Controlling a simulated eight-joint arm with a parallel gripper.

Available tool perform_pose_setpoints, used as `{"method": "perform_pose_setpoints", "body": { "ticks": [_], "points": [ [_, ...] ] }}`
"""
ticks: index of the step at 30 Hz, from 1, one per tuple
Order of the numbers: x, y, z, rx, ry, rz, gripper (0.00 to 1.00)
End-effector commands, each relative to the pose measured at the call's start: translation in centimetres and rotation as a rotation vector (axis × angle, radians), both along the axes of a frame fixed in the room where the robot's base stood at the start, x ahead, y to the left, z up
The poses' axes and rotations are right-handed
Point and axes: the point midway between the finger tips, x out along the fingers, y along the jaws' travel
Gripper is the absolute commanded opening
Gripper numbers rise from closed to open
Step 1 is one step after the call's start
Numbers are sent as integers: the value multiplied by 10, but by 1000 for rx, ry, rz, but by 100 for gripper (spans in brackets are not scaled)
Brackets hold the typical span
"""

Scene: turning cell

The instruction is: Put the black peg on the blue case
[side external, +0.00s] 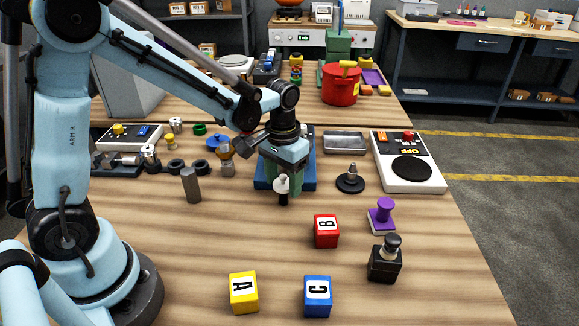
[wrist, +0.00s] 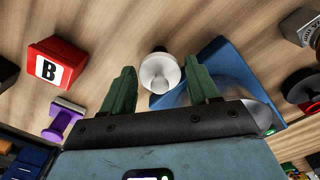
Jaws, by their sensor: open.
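My gripper (side external: 283,182) points down over the table, beside the front edge of the blue case (side external: 262,184). In the wrist view its two green fingers (wrist: 158,70) stand apart. A small piece with a pale round top (wrist: 160,76) is between or just beyond them; in the side view its lower part (side external: 283,199) looks dark. It may be the black peg, but I cannot tell for sure. I see no grip on it. The blue case also shows at right of the fingers in the wrist view (wrist: 228,62). My gripper hides much of the case in the side view.
A red B block (side external: 326,231), purple stamp (side external: 381,216) and black bottle-like piece (side external: 384,260) stand to the right. A grey cylinder (side external: 191,185) stands left; a dark cone on a disc (side external: 350,179) stands right of the case. Yellow (side external: 243,293) and blue (side external: 317,297) blocks are in front.

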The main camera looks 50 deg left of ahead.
Motion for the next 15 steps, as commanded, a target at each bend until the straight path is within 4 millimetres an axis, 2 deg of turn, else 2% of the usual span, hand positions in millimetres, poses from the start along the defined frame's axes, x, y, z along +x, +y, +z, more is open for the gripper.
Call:
{"method": "perform_pose_setpoints", "body": {
  "ticks": [4,12,15],
  "points": [
    [0,0,-12,0,0,0,60],
    [0,0,-14,0,0,0,60],
    [0,0,-14,0,0,0,45]
  ]
}}
